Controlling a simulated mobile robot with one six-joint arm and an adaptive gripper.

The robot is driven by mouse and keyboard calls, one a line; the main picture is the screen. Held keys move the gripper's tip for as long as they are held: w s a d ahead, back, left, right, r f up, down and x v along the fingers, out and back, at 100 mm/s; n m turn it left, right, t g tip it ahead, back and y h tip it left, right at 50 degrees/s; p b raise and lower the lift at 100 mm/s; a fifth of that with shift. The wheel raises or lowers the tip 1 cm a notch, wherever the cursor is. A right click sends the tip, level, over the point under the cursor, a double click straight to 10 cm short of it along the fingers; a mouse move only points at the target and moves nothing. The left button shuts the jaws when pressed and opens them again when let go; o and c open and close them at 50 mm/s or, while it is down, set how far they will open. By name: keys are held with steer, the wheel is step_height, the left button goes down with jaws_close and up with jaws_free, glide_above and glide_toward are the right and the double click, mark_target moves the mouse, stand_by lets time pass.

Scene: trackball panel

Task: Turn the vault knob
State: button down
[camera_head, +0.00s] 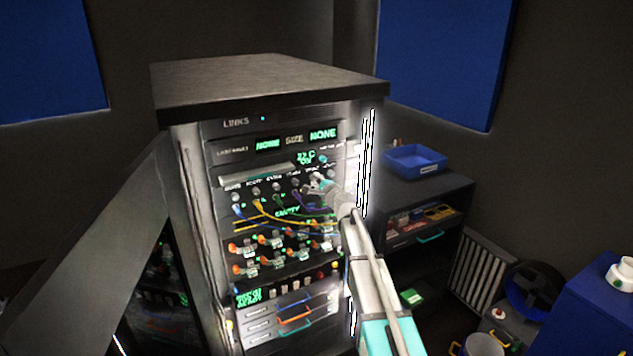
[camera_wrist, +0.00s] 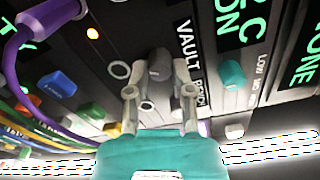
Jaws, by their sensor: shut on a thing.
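The vault knob (camera_wrist: 160,65) is a grey knob beside the printed word VAULT in the wrist view. My gripper (camera_wrist: 159,88) has one finger on each side of it and is shut on it. The fingers partly cover the knob's sides and base. In the head view my gripper (camera_head: 320,184) reaches the right part of the knob row on the rack's front panel, where the knob itself is mostly hidden behind it. I cannot tell the knob's exact angle.
A teal knob (camera_wrist: 231,75) and a pale knob (camera_wrist: 233,131) sit close to my gripper. A purple cable (camera_wrist: 12,50) and several other cables hang nearby. The rack (camera_head: 270,80) shows green displays, with drawers below. A blue tray (camera_head: 414,160) rests on a cabinet at right.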

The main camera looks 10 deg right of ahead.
steer(key=n, duration=0.6)
steer(key=shift+n, duration=0.3)
stand_by(0.4)
steer(key=shift+c, duration=2.4)
jaws_free()
steer(key=shift+s, duration=0.1)
steer(key=v, duration=1.1)
steer(key=shift+s, duration=0.35)
steer(key=shift+d, duration=0.1)
